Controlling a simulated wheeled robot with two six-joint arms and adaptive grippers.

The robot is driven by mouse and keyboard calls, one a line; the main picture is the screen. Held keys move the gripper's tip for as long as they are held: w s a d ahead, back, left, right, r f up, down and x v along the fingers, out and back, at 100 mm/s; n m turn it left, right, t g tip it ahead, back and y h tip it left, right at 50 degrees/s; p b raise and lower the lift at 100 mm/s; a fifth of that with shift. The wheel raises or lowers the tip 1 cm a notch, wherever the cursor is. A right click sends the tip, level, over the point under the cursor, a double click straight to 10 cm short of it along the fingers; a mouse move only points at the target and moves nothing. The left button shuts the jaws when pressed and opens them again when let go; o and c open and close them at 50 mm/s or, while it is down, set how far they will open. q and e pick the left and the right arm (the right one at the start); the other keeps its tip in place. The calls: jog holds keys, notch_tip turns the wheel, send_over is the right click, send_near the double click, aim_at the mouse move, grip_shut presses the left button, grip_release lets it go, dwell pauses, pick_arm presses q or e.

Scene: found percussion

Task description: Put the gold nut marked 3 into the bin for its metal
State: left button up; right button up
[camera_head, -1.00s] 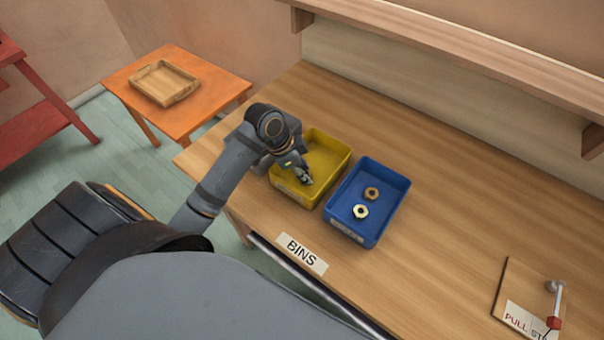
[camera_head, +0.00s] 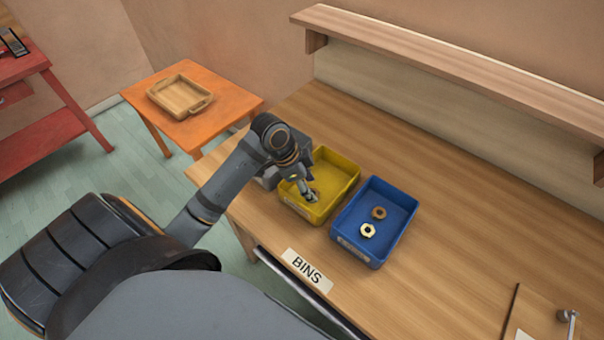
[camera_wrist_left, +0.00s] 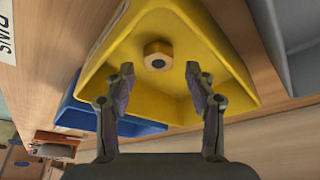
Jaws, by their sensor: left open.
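My left gripper (camera_head: 311,194) is open, with its fingers pointing down into the yellow bin (camera_head: 338,167). In the left wrist view, a gold-coloured nut (camera_wrist_left: 157,47) lies in the yellow bin (camera_wrist_left: 200,32), beyond and between the open fingertips (camera_wrist_left: 160,70), not gripped. No number on any nut is legible. My right gripper is not in view.
The bins stand on a wooden bench (camera_head: 470,240) with a BINS label (camera_head: 306,270) at its front. A shelf (camera_head: 450,60) runs above the back. An orange table with a wooden tray (camera_head: 180,95) is at the left.

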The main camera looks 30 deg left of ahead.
pick_arm(q)
jog(key=v, duration=1)
jog(key=shift+p, duration=0.45)
jog(key=shift+f, duration=0.1)
